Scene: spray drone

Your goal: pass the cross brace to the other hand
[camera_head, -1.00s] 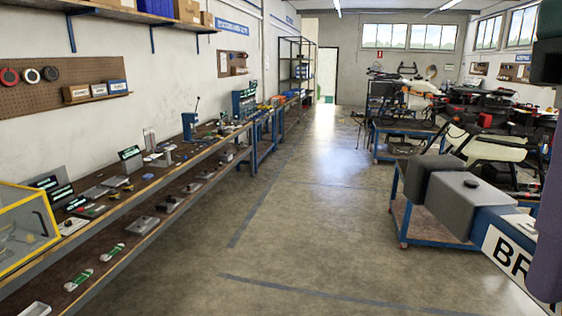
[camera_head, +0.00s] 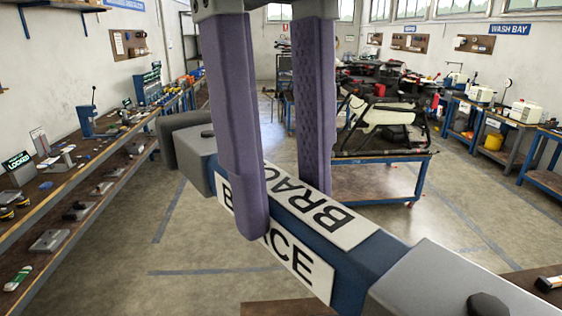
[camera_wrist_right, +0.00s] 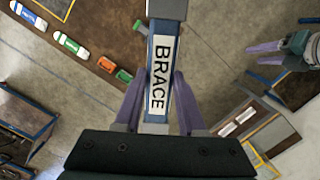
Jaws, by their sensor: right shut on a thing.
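The cross brace (camera_head: 385,255) is a blue bar with grey end blocks and white labels reading BRACE. It lies slantwise across the head view, close to the camera and held in the air. My right gripper (camera_head: 282,212) comes down from above, its two purple fingers shut on the labelled middle of the brace. The right wrist view shows the brace (camera_wrist_right: 160,45) between the same fingers, its far end cut off by the top edge. My left gripper (camera_wrist_right: 258,54) shows at the right of that view, apart from the brace, its purple fingers spread and empty.
A long workbench (camera_head: 100,185) with devices runs along the left wall. A blue trolley (camera_head: 380,180) carrying a white-and-black machine stands behind the brace. More benches (camera_head: 505,130) stand at the right. The floor (camera_head: 190,240) between them is clear. A brown surface edge shows at the bottom.

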